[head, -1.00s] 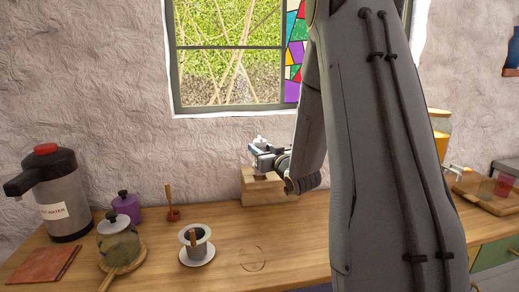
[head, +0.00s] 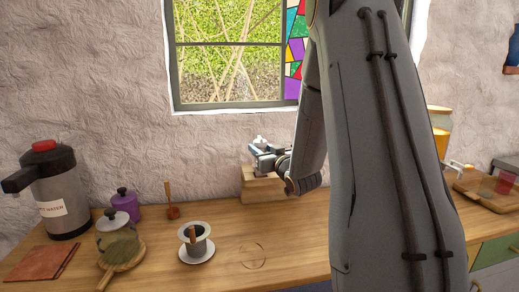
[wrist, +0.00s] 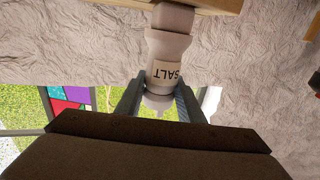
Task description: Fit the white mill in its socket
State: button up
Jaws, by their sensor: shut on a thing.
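The white mill (wrist: 168,58), labelled SALT, is between the two fingers of my gripper (wrist: 158,100) in the wrist view, which shows it upside down. Its square foot reaches the edge of the wooden block (wrist: 206,5); I cannot tell how deep it sits, as the socket is hidden. In the head view my gripper (head: 264,155) is at the wooden block (head: 265,189) by the wall, shut on the mill.
My arm covers the right middle of the head view. The counter before the block is clear.

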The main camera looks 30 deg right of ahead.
jog(key=shift+f+b, duration=1)
jog(key=shift+f, duration=0.2)
dwell(1.6)
jog(key=o, duration=1.8)
jog(key=shift+s, duration=0.15)
jog(key=shift+s+r+p, duration=0.5)
jog(key=shift+s, duration=0.5)
jog(key=shift+s+r+p, duration=0.5)
jog(key=shift+s+p, duration=0.05)
jog(key=shift+s, duration=0.4)
jog(key=shift+s+r+p, duration=0.5)
jog(key=shift+s, duration=0.5)
